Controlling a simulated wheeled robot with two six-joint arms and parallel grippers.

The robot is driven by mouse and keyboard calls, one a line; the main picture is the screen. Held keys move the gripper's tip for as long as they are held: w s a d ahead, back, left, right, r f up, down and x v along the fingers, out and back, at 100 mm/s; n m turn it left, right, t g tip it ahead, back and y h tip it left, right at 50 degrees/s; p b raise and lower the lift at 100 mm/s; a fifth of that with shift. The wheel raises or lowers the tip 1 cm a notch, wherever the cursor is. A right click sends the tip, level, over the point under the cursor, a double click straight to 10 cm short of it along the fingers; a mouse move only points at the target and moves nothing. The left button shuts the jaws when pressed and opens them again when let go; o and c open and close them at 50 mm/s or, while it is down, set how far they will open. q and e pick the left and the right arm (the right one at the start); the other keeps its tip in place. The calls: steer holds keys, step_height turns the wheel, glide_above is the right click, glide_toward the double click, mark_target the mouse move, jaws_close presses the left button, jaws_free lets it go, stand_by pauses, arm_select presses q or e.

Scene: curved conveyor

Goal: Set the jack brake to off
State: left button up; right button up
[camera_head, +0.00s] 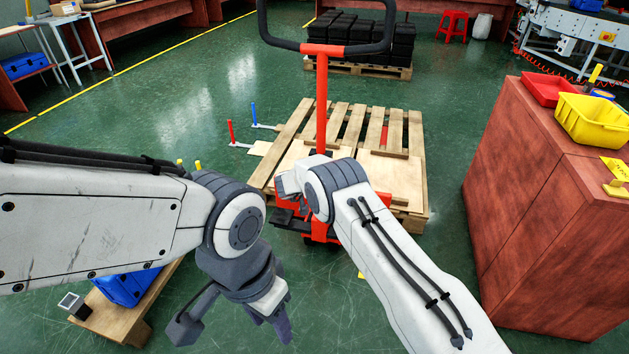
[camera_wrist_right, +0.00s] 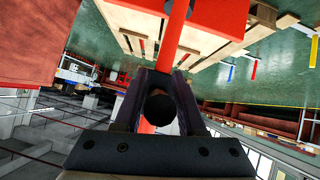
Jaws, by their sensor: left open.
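The jack is a red pallet jack with a red post (camera_head: 321,105) and a black loop handle (camera_head: 385,32), standing in front of a wooden pallet. My right arm reaches to the jack's lower post in the head view, and its gripper is hidden there. In the right wrist view, the fingers of my right gripper (camera_wrist_right: 166,98) stand on both sides of a round black knob (camera_wrist_right: 160,110), with red metal (camera_wrist_right: 175,35) beyond. I cannot tell whether they press on it. My left gripper (camera_head: 240,325) is open, empty and low at the left, apart from the jack.
The wooden pallet (camera_head: 405,135) lies behind the jack. A red-brown cabinet (camera_head: 535,200) with a yellow bin (camera_head: 590,120) and a red tray (camera_head: 547,88) stands right. A blue crate (camera_head: 125,285) is at lower left.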

steer(key=shift+o, duration=0.6)
steer(key=shift+s+r, duration=0.1)
steer(key=shift+r, duration=0.05)
steer(key=p+v, duration=0.2)
steer(key=v, duration=0.8)
steer(key=shift+s, duration=0.1)
